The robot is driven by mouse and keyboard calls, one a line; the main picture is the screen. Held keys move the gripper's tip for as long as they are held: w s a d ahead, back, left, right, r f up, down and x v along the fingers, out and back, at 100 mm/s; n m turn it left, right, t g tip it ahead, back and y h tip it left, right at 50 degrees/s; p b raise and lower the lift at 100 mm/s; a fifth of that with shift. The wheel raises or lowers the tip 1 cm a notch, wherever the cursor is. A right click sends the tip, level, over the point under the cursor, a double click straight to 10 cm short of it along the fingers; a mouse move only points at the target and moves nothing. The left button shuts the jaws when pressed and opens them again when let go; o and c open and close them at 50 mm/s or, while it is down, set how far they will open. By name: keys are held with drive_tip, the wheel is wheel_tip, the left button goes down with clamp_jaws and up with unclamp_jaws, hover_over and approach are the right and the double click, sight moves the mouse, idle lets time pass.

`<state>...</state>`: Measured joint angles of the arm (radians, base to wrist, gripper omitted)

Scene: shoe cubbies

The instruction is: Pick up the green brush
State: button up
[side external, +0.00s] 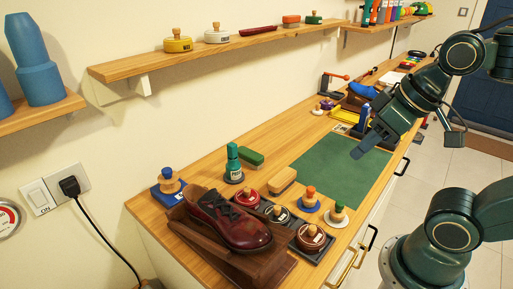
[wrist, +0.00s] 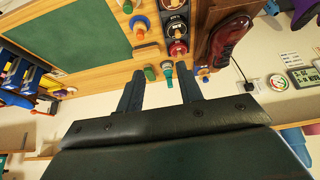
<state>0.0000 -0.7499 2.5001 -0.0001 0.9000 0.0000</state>
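The green brush (side external: 250,157) lies on the wooden workbench, with a green top over a pale wooden part. It is beside the teal bottle (side external: 233,165) and behind the plain wooden brush (side external: 282,180). In the wrist view the green brush (wrist: 150,73) shows small, between the fingers and nearer the left one. My gripper (side external: 358,143) is above the green mat, to the right of the brush and well apart from it. Its two fingers show spread in the wrist view (wrist: 162,84), with nothing held between them.
A dark red shoe (side external: 228,222) on a wooden stand and a tray of round tins (side external: 312,236) stand in front. Small knobbed daubers (side external: 309,199) stand nearby. The green mat (side external: 342,170) is mostly clear. A wall shelf (side external: 215,55) runs above the bench.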

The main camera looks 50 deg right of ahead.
drive_tip(key=o, duration=1.4)
drive_tip(key=shift+w+r, duration=0.1)
